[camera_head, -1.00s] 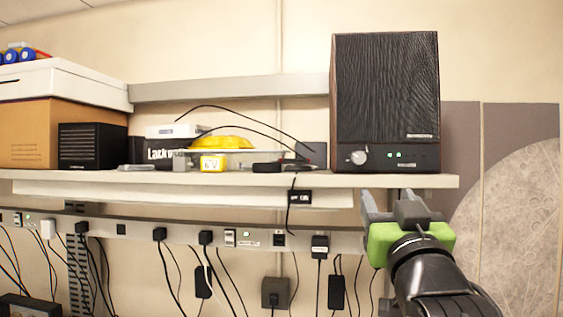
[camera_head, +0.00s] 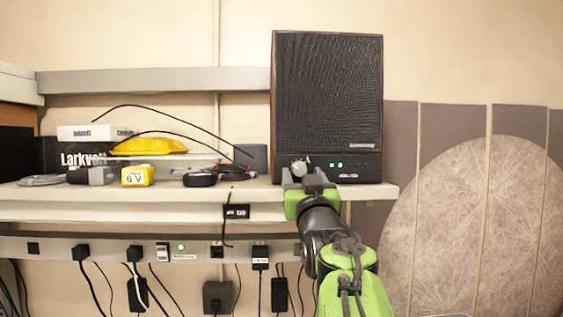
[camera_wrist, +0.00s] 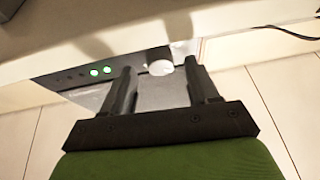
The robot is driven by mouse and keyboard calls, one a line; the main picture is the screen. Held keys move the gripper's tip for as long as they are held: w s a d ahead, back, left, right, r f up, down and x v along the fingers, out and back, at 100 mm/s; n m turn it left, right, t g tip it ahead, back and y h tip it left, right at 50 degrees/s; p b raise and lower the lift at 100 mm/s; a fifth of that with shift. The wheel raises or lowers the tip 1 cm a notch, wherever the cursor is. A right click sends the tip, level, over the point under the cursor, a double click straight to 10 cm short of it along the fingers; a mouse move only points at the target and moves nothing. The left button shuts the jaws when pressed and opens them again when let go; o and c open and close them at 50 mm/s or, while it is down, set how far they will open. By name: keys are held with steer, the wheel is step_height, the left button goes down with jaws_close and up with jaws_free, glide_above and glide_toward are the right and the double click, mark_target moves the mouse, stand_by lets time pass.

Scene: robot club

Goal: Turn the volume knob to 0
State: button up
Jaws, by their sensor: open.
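The volume knob (camera_head: 299,168) is a small silvery round knob low on the left of the front of a dark speaker (camera_head: 327,100). Two green lights (camera_head: 338,165) glow to its right. The speaker stands on a white shelf. My gripper (camera_head: 309,180) is open just in front of and slightly below the knob. In the wrist view the knob (camera_wrist: 160,66) shows beyond and between the two dark fingers (camera_wrist: 160,88), nearer the right one. I cannot tell whether either finger touches it. Part of the knob's lower side is hidden by the gripper in the head view.
On the shelf (camera_head: 240,191) to the left are a yellow bag (camera_head: 150,146), a yellow box (camera_head: 137,177), a dark puck-like item (camera_head: 200,179) and thin cables. A power rail with hanging cords runs below. A large round panel (camera_head: 470,230) leans at the right.

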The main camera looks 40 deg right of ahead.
steer(key=shift+w+d+r, duration=0.15)
steer(key=shift+w+d, duration=0.3)
steer(key=shift+w, duration=0.15)
steer(key=shift+s+a, duration=0.1)
steer(key=c, duration=1)
steer(key=shift+c, duration=0.2)
steer(key=shift+n+y+b, duration=0.4)
steer(key=shift+n+b, duration=0.05)
steer(key=shift+n, duration=0.05)
steer(key=n+t+y+b, duration=0.1)
steer(key=n+b, duration=0.1)
steer(key=n, duration=0.2)
steer(key=shift+s+y, duration=0.1)
steer(key=shift+y, duration=0.3)
steer(key=n, duration=0.1)
steer(key=n+y, duration=0.1)
steer(key=n, duration=0.1)
steer(key=n+y, duration=0.1)
steer(key=shift+s+d+r+n, duration=0.1)
steer(key=shift+d+n, duration=0.2)
steer(key=shift+n, duration=0.1)
steer(key=shift+r+n+y+p, duration=0.1)
steer(key=shift+n+y+p, duration=0.3)
steer(key=shift+n+y, duration=0.75)
steer(key=shift+s+n+h, duration=0.1)
steer(key=shift+n+h, duration=0.25)
steer(key=shift+n, duration=0.3)
